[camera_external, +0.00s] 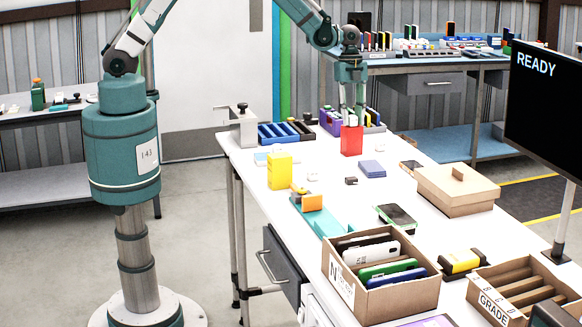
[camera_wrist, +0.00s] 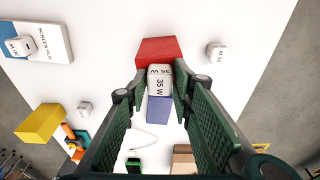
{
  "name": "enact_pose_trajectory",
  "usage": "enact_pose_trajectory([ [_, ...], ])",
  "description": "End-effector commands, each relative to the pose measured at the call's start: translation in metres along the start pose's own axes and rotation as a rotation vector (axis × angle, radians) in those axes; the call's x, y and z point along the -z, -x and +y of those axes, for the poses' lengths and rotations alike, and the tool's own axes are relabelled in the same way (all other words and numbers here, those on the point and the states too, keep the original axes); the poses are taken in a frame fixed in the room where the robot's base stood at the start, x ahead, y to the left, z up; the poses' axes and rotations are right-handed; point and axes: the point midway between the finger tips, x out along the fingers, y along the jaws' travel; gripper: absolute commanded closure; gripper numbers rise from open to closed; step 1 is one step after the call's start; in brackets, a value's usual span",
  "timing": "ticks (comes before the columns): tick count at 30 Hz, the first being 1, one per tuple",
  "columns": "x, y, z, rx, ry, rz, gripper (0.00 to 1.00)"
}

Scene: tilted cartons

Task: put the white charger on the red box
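A white charger (camera_wrist: 160,82) marked "35 W" sits between the fingers of my gripper (camera_wrist: 160,88) in the wrist view, with both fingers against its sides. The red box (camera_wrist: 156,48) is just beyond it, partly overlapped by it in that view. In the external view my gripper (camera_external: 350,114) points down over the red box (camera_external: 351,141), which stands upright on the white table. I cannot tell whether the charger touches the box top.
Other small white blocks lie on the table, one right of the red box (camera_wrist: 217,52) and one to the left (camera_wrist: 84,108). A yellow box (camera_external: 279,171), blue pad (camera_external: 371,169), lidded carton (camera_external: 457,191) and open carton of phones (camera_external: 412,297) stand nearer.

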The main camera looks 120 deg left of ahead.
Motion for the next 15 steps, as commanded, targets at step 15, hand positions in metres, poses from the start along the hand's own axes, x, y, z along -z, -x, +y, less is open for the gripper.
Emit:
enact_pose_trajectory([
  [15,0.0004,0.0023,0.0000,0.000,0.000,0.000,0.65],
])
